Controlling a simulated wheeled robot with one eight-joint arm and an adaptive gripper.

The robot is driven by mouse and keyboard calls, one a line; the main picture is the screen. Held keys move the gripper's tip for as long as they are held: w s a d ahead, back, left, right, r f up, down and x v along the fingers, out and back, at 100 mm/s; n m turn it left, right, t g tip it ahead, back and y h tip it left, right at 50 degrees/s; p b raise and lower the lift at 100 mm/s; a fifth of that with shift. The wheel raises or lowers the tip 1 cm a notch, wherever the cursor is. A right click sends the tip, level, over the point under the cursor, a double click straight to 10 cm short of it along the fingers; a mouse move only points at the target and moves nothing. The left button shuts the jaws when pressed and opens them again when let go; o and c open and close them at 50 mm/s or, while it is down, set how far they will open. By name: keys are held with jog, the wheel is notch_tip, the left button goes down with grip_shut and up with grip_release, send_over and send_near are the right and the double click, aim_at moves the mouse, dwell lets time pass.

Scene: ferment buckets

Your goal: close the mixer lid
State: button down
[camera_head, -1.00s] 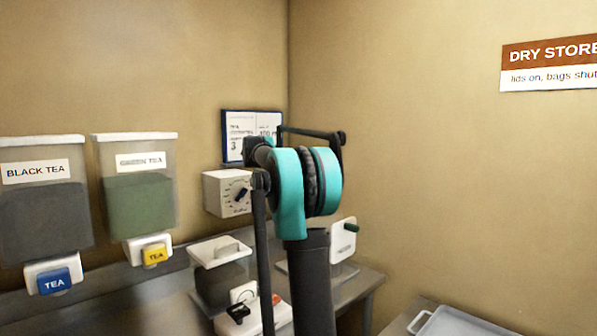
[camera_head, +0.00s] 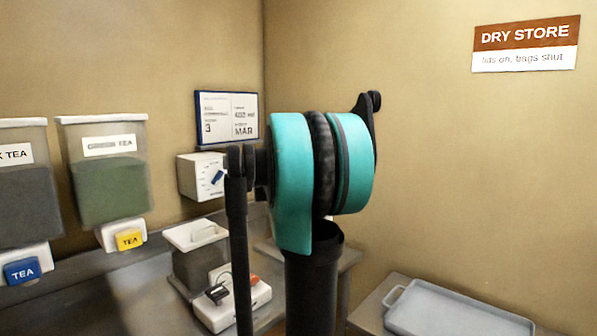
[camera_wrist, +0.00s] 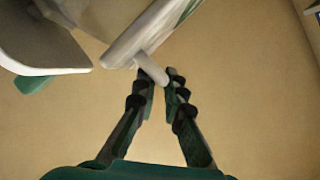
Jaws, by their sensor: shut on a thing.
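My gripper (camera_wrist: 160,82) shows in the wrist view with its two dark fingers close together. It is shut on a short pale bar, the lid handle (camera_wrist: 149,66), which juts from the edge of a light, tilted panel that looks like the mixer lid (camera_wrist: 145,33). In the head view my arm hides the mixer and gripper, so how far the lid stands open cannot be told.
In the head view, tea dispensers (camera_head: 105,170) hang at left. A lidded container (camera_head: 200,255) and a white device (camera_head: 232,305) stand on the steel counter (camera_head: 120,290). A dial box (camera_head: 203,177) is on the wall. A grey tray (camera_head: 455,310) lies at lower right.

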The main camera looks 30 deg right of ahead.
jog(key=shift+s+d+f, duration=0.1)
jog(key=shift+s+f, duration=0.05)
jog(key=shift+f, duration=0.3)
jog(key=shift+s+d+f, duration=0.1)
jog(key=shift+s+f, duration=0.2)
jog(key=shift+f, duration=0.65)
jog(key=c, duration=1.9)
grip_release()
jog(key=shift+s+a, duration=0.15)
jog(key=shift+a, duration=0.1)
jog(key=v, duration=1.1)
jog(key=shift+s+a, duration=0.15)
jog(key=shift+s, duration=0.05)
